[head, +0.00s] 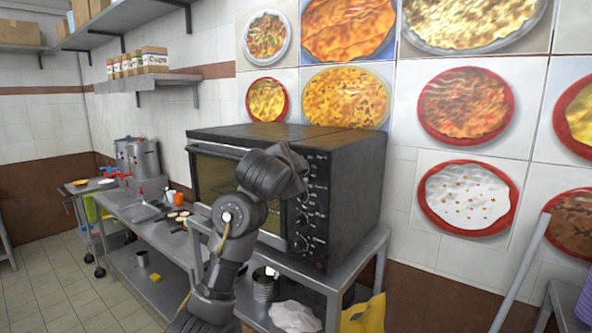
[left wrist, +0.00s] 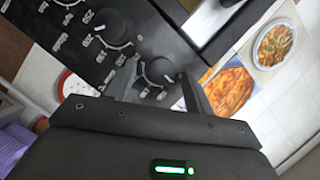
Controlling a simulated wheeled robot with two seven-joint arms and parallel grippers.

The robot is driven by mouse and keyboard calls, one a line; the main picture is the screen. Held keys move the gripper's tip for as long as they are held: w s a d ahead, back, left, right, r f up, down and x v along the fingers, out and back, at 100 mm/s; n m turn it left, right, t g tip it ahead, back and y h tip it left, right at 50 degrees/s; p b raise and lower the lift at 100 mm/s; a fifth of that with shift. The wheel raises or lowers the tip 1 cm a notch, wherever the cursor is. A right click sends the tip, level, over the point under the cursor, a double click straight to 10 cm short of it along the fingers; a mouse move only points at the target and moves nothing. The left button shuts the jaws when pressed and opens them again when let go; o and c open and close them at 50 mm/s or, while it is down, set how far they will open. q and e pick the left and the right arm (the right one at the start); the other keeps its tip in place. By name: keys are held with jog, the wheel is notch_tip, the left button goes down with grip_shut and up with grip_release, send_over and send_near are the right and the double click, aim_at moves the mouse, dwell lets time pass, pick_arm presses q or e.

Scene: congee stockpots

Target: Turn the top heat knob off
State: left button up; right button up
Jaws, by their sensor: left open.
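The oven (head: 345,185) stands on a metal table, with its dark control panel (head: 315,215) facing front. In the left wrist view, a round black knob (left wrist: 158,70) sits near the panel's end on the poster side; it appears to be the top heat knob. A second knob (left wrist: 112,26) lies farther along the panel. My left gripper (left wrist: 160,76) is open, with one finger on each side of the top knob; contact is unclear. In the head view, my left gripper (head: 298,168) is at the panel's upper part and hides that knob. My right gripper is out of view.
Lower knobs (head: 304,243) run down the panel. The oven's glass door (head: 215,178) is beside the panel, behind my left arm. The metal table (head: 345,265) holds the oven. Stockpots (head: 137,157) stand at the far left. The tiled floor (head: 50,280) is open at left.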

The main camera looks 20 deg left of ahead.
pick_arm(q)
jog(key=s+r+b, duration=0.2)
jog(key=s+b, duration=0.2)
jog(key=s, duration=0.6)
jog(key=shift+s+a, duration=0.15)
jog(key=shift+s, duration=0.1)
